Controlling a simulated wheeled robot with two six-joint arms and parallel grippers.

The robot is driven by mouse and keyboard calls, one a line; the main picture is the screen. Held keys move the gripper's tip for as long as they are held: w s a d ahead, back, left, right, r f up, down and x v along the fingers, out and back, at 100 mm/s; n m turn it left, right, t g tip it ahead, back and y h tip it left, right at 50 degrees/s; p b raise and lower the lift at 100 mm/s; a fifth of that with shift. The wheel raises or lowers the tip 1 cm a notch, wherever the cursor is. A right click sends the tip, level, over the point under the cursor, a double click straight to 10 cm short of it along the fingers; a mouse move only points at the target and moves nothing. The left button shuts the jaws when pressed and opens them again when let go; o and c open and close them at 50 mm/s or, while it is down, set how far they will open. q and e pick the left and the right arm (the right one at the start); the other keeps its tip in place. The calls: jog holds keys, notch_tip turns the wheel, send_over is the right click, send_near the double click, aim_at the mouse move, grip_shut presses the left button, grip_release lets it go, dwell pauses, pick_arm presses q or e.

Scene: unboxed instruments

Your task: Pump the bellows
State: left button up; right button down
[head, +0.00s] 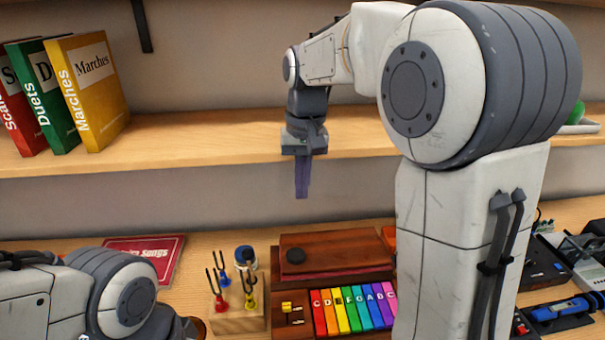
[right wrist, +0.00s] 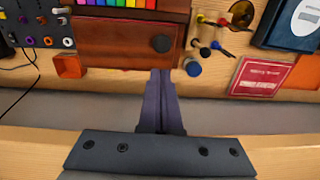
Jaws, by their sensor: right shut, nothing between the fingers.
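The instrument is a small harmonium with rainbow keys (head: 352,310) marked with letters. Its bellows board (head: 345,250) is a reddish-brown wooden panel behind the keys, with a round dark knob (head: 296,256) at its left end. In the right wrist view, the board (right wrist: 120,42) and the knob (right wrist: 160,43) lie just beyond my fingertips. My right gripper (head: 302,194) points down, shut and empty, above and behind the board near its knob end. It also shows in the right wrist view (right wrist: 160,74); it appears apart from the board. My left arm shows at lower left, but its gripper does not.
Tuning forks stand in a wooden block (head: 238,318) left of the harmonium, with a blue-capped jar (head: 246,259) behind. A red songbook (head: 145,252) lies farther left. A shelf (head: 200,135) with upright books (head: 95,85) runs behind. An orange box (right wrist: 70,66) sits beside the board.

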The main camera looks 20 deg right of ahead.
jog(key=shift+s+r, duration=0.1)
jog(key=shift+r, duration=1.7)
